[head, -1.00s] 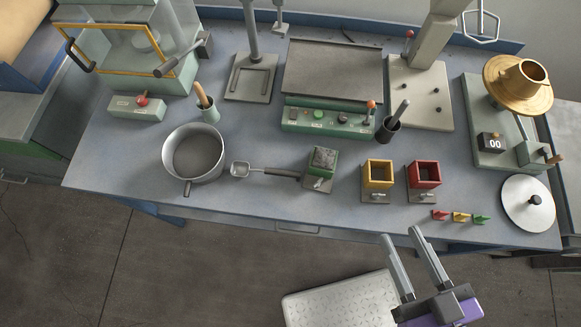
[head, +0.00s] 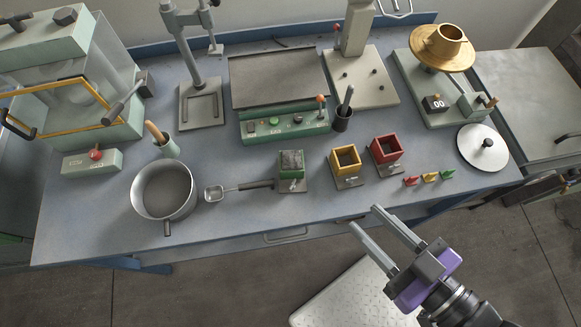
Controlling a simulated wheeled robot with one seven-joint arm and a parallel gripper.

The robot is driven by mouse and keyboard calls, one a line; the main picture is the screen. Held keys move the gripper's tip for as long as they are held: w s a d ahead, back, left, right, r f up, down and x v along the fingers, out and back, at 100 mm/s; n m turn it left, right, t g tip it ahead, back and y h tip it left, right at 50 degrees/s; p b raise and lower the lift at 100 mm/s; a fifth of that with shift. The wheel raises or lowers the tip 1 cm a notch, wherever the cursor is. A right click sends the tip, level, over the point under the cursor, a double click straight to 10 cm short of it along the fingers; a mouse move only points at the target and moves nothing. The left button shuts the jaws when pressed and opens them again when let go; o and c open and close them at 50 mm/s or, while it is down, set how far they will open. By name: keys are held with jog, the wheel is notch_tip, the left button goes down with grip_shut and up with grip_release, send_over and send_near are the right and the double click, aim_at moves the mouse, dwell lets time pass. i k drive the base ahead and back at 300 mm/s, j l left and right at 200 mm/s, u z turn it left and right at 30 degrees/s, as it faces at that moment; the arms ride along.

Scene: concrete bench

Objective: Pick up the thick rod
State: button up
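A tan, wooden-looking rod or handle (head: 154,131) leans in a grey-green cup (head: 168,147) at the left. I cannot tell for sure which is the thick rod; the lower ends of both are hidden in their cups. My gripper (head: 365,218) is open and empty, in front of the bench's front edge, its fingers pointing up and left. It is well apart from both rods.
Yellow (head: 345,160) and red (head: 386,150) open boxes stand between my gripper and the black cup. Small coloured pieces (head: 430,177) and a round disc (head: 483,147) lie right.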

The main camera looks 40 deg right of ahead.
aim_at(349, 93)
jog(key=i+j+z, duration=0.2)
jog(key=j, duration=0.55)
jog(key=j+z, duration=0.2)
jog(key=j, duration=0.5)
